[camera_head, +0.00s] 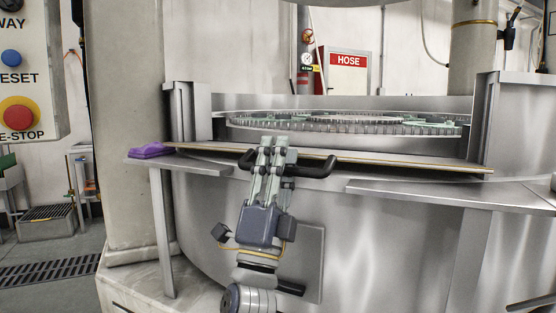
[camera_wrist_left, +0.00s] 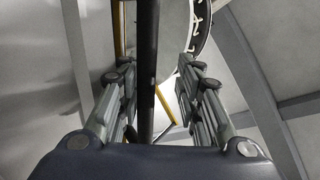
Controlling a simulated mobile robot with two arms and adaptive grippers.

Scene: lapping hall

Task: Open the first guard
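The guard (camera_head: 400,161) is a long thin panel with a yellowish edge along the front of the round steel machine, seen nearly edge-on in the head view. Its black handle (camera_head: 318,169) sticks out at the front. My left gripper (camera_head: 273,142) reaches up from below to the handle, its fingers hiding the handle's middle. In the left wrist view the black handle bar (camera_wrist_left: 148,60) passes between the two fingers of the left gripper (camera_wrist_left: 153,68), with a gap visible on each side. The left gripper is open around the bar. My right gripper is not in view.
A toothed ring (camera_head: 300,124) lies inside the machine behind the guard. A purple cloth (camera_head: 151,150) lies on the left steel ledge (camera_head: 195,166). Another ledge (camera_head: 450,193) juts out at right. A control box with a red E-stop (camera_head: 18,113) hangs at far left.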

